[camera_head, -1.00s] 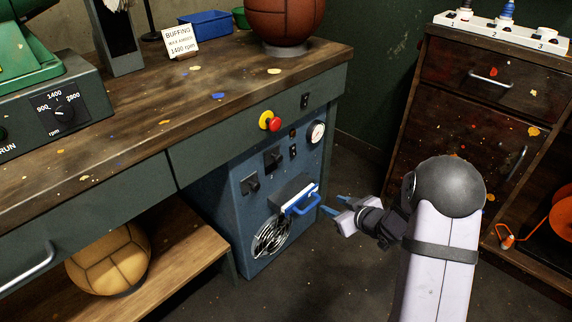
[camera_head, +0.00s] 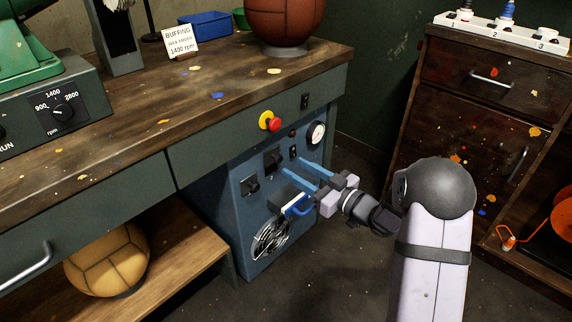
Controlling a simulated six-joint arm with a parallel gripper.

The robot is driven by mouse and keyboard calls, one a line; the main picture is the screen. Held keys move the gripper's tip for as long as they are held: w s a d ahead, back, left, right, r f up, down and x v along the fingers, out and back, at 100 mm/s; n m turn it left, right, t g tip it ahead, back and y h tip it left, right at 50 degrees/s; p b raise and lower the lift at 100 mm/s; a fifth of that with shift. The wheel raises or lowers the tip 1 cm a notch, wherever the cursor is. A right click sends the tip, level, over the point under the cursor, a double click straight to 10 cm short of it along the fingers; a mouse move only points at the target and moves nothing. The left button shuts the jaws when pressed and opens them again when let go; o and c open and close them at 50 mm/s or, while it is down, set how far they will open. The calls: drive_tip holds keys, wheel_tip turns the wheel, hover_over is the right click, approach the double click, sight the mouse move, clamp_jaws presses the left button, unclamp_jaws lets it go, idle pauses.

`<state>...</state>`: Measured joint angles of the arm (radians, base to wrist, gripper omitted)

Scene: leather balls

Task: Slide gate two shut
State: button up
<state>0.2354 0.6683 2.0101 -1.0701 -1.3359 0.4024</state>
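No part in view carries a readable "gate two" label, so I cannot tell which one it is. The blue machine cabinet (camera_head: 225,215) under the bench has a black slot unit with a blue handle (camera_head: 299,209) and a white edge, above a round fan grille. Two dark square controls (camera_head: 251,185) and (camera_head: 274,160) sit on its front panel. My gripper (camera_head: 291,165) is open and empty, its two blue fingers apart and pointing at the panel. The fingers are above the blue handle, near the right-hand square control. I cannot tell whether they touch the panel.
A red-and-yellow stop button (camera_head: 269,121) and a pressure gauge (camera_head: 316,134) are close by. A brown ball (camera_head: 285,22) stands on the workbench (camera_head: 130,125). A tan ball (camera_head: 106,262) rests on the lower shelf. A wooden cabinet (camera_head: 462,125) stands right. The floor between is clear.

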sight(280, 160)
drive_tip(key=shift+b+x, duration=0.65)
drive_tip(key=shift+x, duration=1.8)
drive_tip(key=shift+f, duration=0.1)
clamp_jaws()
